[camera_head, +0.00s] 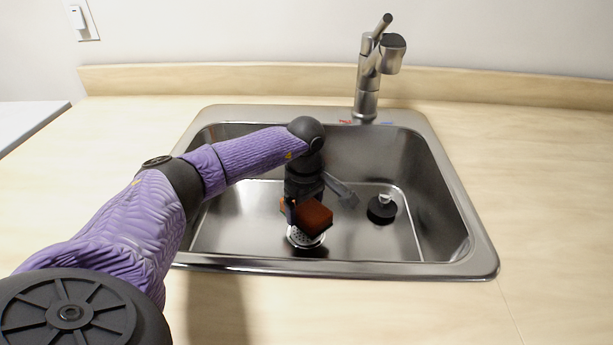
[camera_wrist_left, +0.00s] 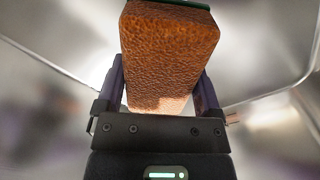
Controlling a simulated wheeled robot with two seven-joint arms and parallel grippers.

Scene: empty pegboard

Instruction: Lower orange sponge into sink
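The orange sponge (camera_head: 314,216) is in my left gripper (camera_head: 306,205), inside the sink basin above the round drain. In the left wrist view the sponge (camera_wrist_left: 168,55) sits between the two fingers (camera_wrist_left: 160,85), which touch or nearly touch its sides; a dark green layer shows at its far edge. The steel sink (camera_head: 462,235) is set in the counter, and its walls surround the gripper. Whether the sponge touches the sink floor cannot be told. My right gripper is in neither view.
A black round stopper or brush (camera_head: 381,210) lies on the sink floor to the right of the sponge. The faucet (camera_head: 368,75) stands at the sink's back rim. The wooden counter (camera_head: 530,180) is clear at the right. The drain (camera_head: 304,239) is partly covered by the sponge.

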